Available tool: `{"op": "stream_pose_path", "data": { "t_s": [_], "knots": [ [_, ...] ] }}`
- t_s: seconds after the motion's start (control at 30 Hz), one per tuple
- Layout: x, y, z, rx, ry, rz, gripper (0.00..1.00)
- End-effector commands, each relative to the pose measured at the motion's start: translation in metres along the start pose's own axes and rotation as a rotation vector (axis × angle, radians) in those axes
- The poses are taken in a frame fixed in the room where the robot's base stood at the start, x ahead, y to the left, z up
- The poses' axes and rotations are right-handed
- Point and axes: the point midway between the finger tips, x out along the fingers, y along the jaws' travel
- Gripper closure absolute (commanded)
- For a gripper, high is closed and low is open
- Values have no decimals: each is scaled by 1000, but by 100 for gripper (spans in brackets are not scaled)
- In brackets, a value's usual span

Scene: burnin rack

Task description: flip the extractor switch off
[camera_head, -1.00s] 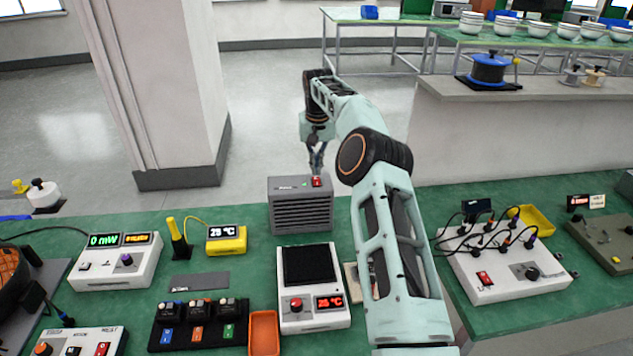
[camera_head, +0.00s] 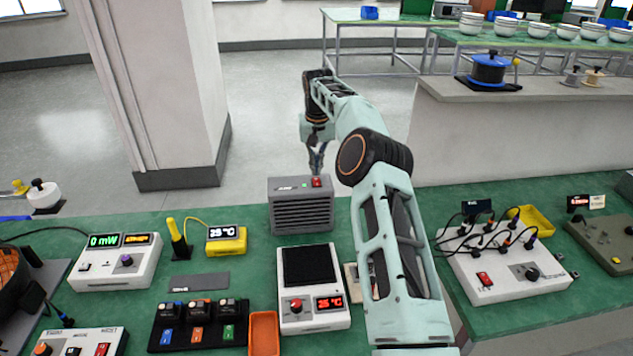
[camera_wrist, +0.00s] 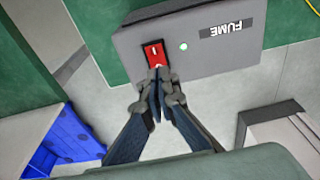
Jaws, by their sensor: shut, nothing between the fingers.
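The fume extractor (camera_head: 300,212) is a grey slatted box at the back edge of the green bench. Its top, marked FUME, fills the upper middle of the wrist view (camera_wrist: 215,62). The red rocker switch (camera_head: 316,182) sits on that top; it also shows in the wrist view (camera_wrist: 155,54), beside a lit pale green lamp (camera_wrist: 183,46). My gripper (camera_head: 316,168) is shut and empty. In the wrist view its fingertips (camera_wrist: 158,74) are at the switch's near end and cover part of it. I cannot tell whether they press on it.
A white hotplate (camera_head: 315,322) stands in front of the extractor, and a yellow thermometer unit (camera_head: 227,245) to its left. A white panel with cables (camera_head: 500,280) is on the right. A pillar (camera_head: 170,90) rises behind.

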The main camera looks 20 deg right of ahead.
Motion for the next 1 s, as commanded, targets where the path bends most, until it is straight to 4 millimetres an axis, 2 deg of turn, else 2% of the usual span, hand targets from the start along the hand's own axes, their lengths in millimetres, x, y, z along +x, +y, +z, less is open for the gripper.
{"op": "stream_pose_path", "data": {
  "t_s": [1.0],
  "knots": [
    [14,0,2,0,0,0,100]
  ]
}}
